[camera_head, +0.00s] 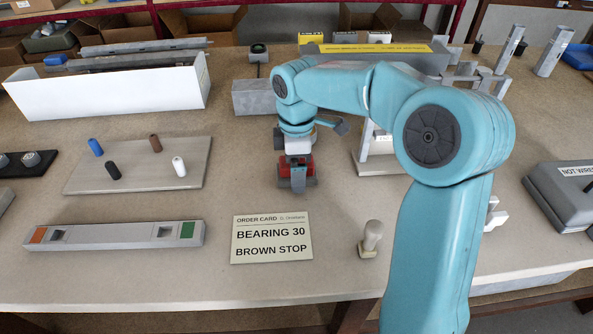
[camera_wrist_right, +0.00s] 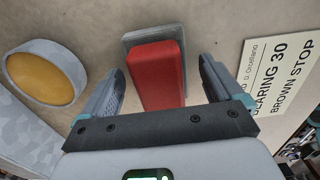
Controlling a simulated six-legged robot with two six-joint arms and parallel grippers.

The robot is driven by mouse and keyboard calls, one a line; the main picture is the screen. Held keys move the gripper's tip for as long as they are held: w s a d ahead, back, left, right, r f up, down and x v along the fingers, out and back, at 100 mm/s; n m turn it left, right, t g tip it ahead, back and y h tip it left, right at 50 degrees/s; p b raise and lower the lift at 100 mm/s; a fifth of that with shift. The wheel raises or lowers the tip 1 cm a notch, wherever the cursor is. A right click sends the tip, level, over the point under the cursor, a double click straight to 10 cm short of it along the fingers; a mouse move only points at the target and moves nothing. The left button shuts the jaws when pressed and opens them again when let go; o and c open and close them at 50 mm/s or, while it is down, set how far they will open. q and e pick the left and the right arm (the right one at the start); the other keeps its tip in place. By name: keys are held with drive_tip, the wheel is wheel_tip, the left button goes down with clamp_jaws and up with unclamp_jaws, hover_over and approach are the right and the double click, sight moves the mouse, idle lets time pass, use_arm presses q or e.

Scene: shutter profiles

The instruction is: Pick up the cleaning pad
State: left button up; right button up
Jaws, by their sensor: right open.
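The cleaning pad, a red block on a grey base (camera_wrist_right: 157,74), shows between my right gripper's fingers in the right wrist view. In the head view the pad (camera_head: 283,169) lies on the table behind the order card, partly hidden by my right gripper (camera_head: 298,187). My right gripper (camera_wrist_right: 160,82) is open, with one finger on each side of the pad and visible gaps to it. It points down over the pad. I cannot tell how far the fingertips are above the table. My left gripper is in neither view.
The order card (camera_head: 272,238) lies in front of the pad. A board with several coloured pegs (camera_head: 138,172) is at left, a long grey profile (camera_head: 115,236) in front of it. A small knob-topped piece (camera_head: 371,239) stands at right. A yellow-faced round part (camera_wrist_right: 46,78) is beside the gripper.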

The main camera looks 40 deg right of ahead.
drive_tip(key=c, duration=1.2)
drive_tip(key=shift+o, duration=0.2)
drive_tip(key=shift+r, duration=0.15)
wheel_tip(320, 180, up, 20)
drive_tip(key=p, duration=0.5)
drive_tip(key=o, duration=0.5)
drive_tip(key=c, duration=0.4)
drive_tip(key=shift+o, duration=0.2)
